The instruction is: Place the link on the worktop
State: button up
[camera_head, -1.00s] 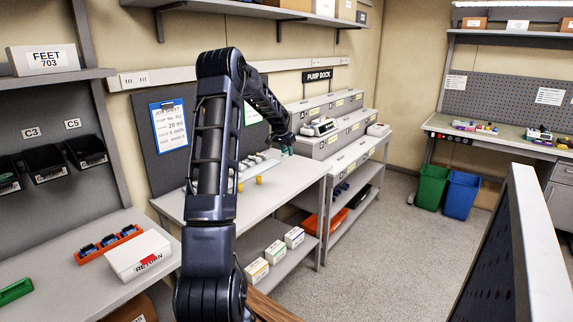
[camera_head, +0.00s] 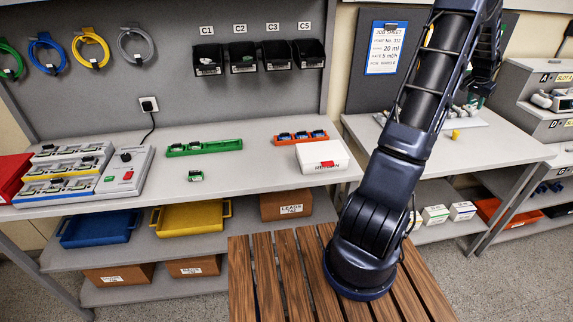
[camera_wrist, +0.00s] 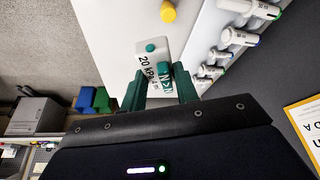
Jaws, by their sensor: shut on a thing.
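In the wrist view my gripper (camera_wrist: 161,84) is shut on a small white block (camera_wrist: 150,55) with teal round studs and dark lettering that reads about "20 KPA". I take this block for the link, but cannot be sure. The teal fingers stand on either side of its near end, and part of it is hidden by them. A white worktop (camera_wrist: 112,28) lies beneath and beyond it; I cannot tell whether they touch. In the head view this worktop (camera_head: 500,160) is at the right, with my arm reaching over it; the gripper's tips are unclear there.
A yellow-capped part (camera_head: 456,134) stands on that worktop, also seen in the wrist view (camera_wrist: 168,11), near several white tubes (camera_wrist: 236,37). The left bench (camera_head: 240,190) holds a green rail (camera_head: 204,147), a white RETURN box (camera_head: 322,158) and a small green part (camera_head: 195,176).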

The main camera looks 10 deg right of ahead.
jog(key=w+a+f+n+t+y, duration=0.1)
jog(key=w+a+n, duration=0.4)
jog(key=a, duration=0.7)
jog(key=w+a+f+n+t+y, duration=0.1)
jog(key=w+a+n, duration=0.2)
jog(key=w+a, duration=0.65)
jog(key=w+a+n+t+y, duration=0.15)
jog(key=a+n, duration=0.55)
jog(key=a, duration=1.6)
notch_tip(320, 180, up, 6)
jog(key=r+n+g+y, duration=0.1)
jog(key=n+g+y, duration=0.4)
jog(key=n, duration=1.2)
send_over(242, 162)
jog(key=d, duration=0.2)
jog(key=f, duration=2)
jog(key=shift+a+f, duration=0.15)
jog(key=shift+a, duration=0.1)
jog(key=shift+f, duration=0.15)
jog(key=o, duration=1)
